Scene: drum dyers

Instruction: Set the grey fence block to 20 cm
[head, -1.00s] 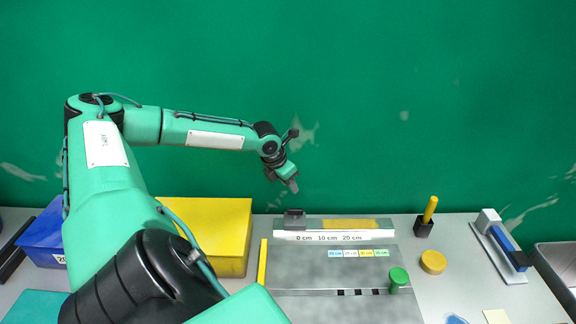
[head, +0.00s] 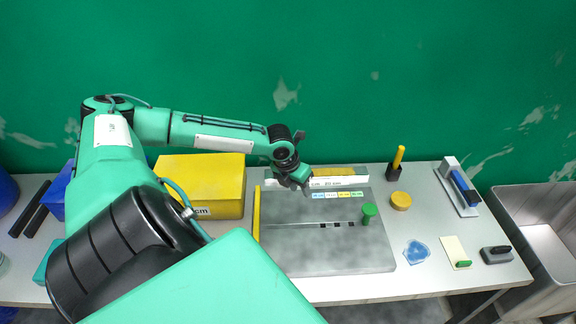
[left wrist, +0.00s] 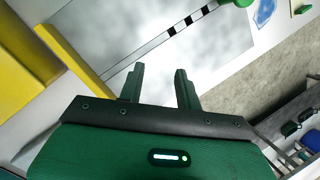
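The white ruler strip (head: 345,182) runs along the back edge of the grey board (head: 330,258). Only its right part shows in the head view, with the "20 cm" mark in sight. My left gripper (head: 301,187) is over the ruler's left part and hides the lower marks. The grey fence block is not visible now; the gripper and wrist cover the ruler's left end. In the left wrist view the two green fingers (left wrist: 158,75) are apart with nothing between them, above the grey board. My right gripper is not in view.
A green knob (head: 369,213) is on the board's right. A black holder (head: 394,172) with a yellow stick and a yellow disc (head: 400,201) stand further right.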

